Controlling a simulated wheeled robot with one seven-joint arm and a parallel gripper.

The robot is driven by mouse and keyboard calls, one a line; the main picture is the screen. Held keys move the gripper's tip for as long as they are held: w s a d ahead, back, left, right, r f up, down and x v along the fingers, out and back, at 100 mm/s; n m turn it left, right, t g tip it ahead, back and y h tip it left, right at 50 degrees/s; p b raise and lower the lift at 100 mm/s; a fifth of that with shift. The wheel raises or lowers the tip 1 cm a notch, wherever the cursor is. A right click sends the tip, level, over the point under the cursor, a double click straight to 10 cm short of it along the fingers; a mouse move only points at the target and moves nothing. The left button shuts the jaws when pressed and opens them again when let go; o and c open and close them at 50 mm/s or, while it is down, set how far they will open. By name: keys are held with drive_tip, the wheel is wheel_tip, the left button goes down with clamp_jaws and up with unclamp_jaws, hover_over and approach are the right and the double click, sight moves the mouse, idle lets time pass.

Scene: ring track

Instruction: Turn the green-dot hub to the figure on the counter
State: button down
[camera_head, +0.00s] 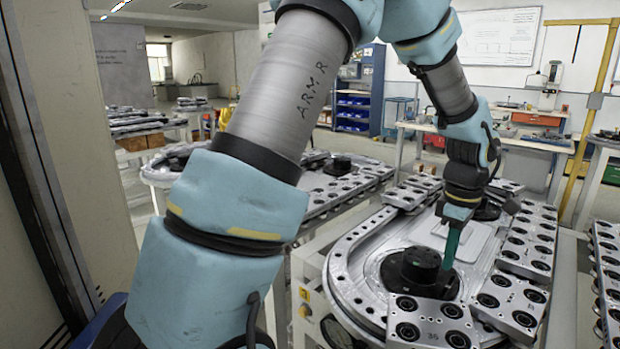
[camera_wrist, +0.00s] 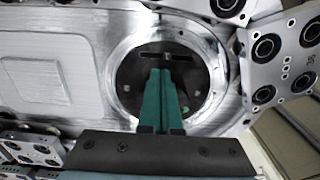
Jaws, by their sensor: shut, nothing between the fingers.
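A round black hub (camera_head: 420,265) sits in the near rounded end of the silver ring track. In the wrist view the hub (camera_wrist: 130,75) fills the middle, with a dark slot across its upper part and small light spots on its face. In the wrist view my gripper (camera_wrist: 160,72) lies over the hub face, just below the slot, with nothing held. Touch is unclear.
Silver carriages (camera_head: 432,320) with black rollers ring the track, one marked with what looks like 36. A second dark hub (camera_head: 487,211) sits at the far end, behind my wrist. Another ring track (camera_head: 335,190) stands behind at left. A workbench (camera_head: 520,140) stands farther back.

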drive_tip(key=shift+s+d, duration=0.15)
drive_tip(key=shift+d, duration=0.1)
drive_tip(key=shift+r+p, duration=2.15)
drive_tip(key=shift+r, duration=0.8)
